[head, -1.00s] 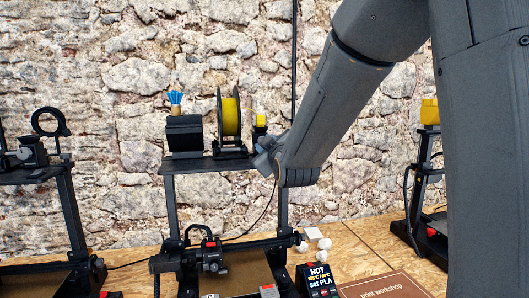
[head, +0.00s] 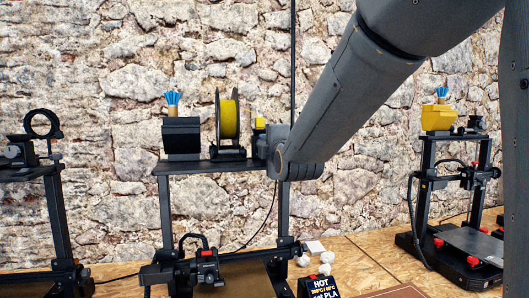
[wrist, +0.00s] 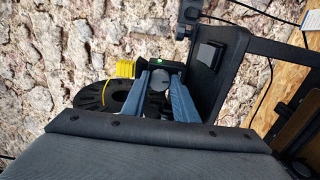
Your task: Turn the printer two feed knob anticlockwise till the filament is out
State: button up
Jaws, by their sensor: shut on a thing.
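The middle printer's black frame (head: 166,215) carries a top shelf (head: 200,168) with a spool of yellow filament (head: 229,118) and a small yellow block (head: 259,123). My gripper (wrist: 160,88) reaches the shelf's right end; in the head view my arm hides its fingertips. In the wrist view its two blue-grey fingers are shut on a round grey knob (wrist: 158,80), which sits by a dark block with a green light. The spool (wrist: 92,97) and the yellow block (wrist: 125,68) lie left of the fingers. The filament's end is not visible.
A HOT / set PLA display (head: 320,286) stands on the wooden table, near white lumps (head: 325,257). A black box (head: 181,138) with a blue tuft stands left of the spool. Other printers stand at the left (head: 58,215) and right (head: 424,190). A stone wall is behind.

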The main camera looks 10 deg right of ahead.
jog(key=shift+n+b, duration=0.4)
jog(key=shift+n, duration=0.5)
jog(key=o, duration=1.1)
jog(key=shift+c, duration=0.2)
jog(key=s+b, duration=0.1)
jog(key=s, duration=0.7)
jog(key=shift+b, duration=0.3)
jog(key=shift+w, duration=0.1)
jog(key=shift+c, duration=0.2)
